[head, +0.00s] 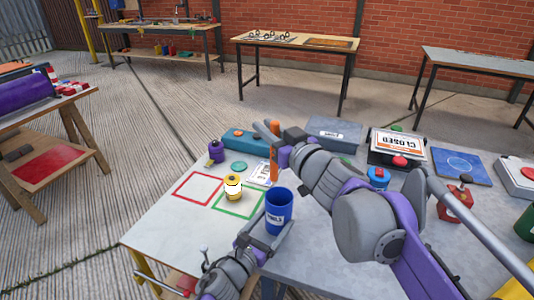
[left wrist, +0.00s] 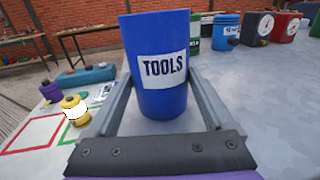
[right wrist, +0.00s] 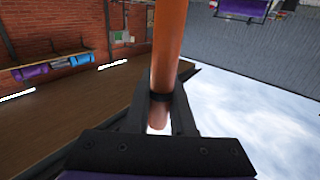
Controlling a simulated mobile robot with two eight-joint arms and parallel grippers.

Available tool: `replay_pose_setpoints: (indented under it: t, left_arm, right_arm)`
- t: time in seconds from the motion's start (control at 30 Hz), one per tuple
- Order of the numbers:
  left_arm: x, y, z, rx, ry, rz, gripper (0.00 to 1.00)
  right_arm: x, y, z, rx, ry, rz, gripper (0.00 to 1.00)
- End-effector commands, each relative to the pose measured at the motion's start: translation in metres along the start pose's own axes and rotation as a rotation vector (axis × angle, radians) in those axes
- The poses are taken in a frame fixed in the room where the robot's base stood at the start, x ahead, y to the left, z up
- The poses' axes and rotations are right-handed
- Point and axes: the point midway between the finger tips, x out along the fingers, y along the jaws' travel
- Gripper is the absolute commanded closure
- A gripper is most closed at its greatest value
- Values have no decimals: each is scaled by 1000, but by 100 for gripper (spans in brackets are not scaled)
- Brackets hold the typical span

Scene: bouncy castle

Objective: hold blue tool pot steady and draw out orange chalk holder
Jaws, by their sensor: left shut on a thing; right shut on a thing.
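The blue tool pot (head: 279,212) with a TOOLS label stands upright on the table. My left gripper (head: 268,232) is shut around its sides; the pot also fills the middle of the left wrist view (left wrist: 160,95). The orange chalk holder (head: 273,163) is held upright in my right gripper (head: 276,145), above and behind the pot in the head view and clear of its rim. In the right wrist view the orange holder (right wrist: 168,50) stands between the shut fingers (right wrist: 160,112).
A yellow jar (head: 233,190) stands by the green outlined square (head: 250,213), with a red outlined square (head: 185,195) to its left. A purple spool (head: 216,152), teal case (head: 245,139), grey box (head: 333,133) and CLOSED sign (head: 399,146) sit further back.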

Motion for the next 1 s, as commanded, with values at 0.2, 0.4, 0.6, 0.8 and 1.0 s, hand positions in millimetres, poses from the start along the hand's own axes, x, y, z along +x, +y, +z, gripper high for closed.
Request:
replay_pose_setpoints:
  t: [0.2, 0.4, 0.6, 0.8, 1.0]
  left_arm:
    - [0, 0, 0, 0, 0, 0, 91]
    - [0, 0, 0, 0, 0, 0, 91]
    - [0, 0, 0, 0, 0, 0, 5]
    - [0, 0, 0, 0, 0, 0, 0]
    - [-9, 1, 0, 0, 0, 2, 0]
  right_arm:
    - [0, 0, -28, 0, 0, 0, 100]
    - [0, 0, -32, 0, 0, 0, 100]
    - [0, 0, -32, 0, 0, 0, 100]
    - [0, 0, -32, 0, 0, 0, 100]
    - [0, 0, -32, 0, 0, 0, 100]
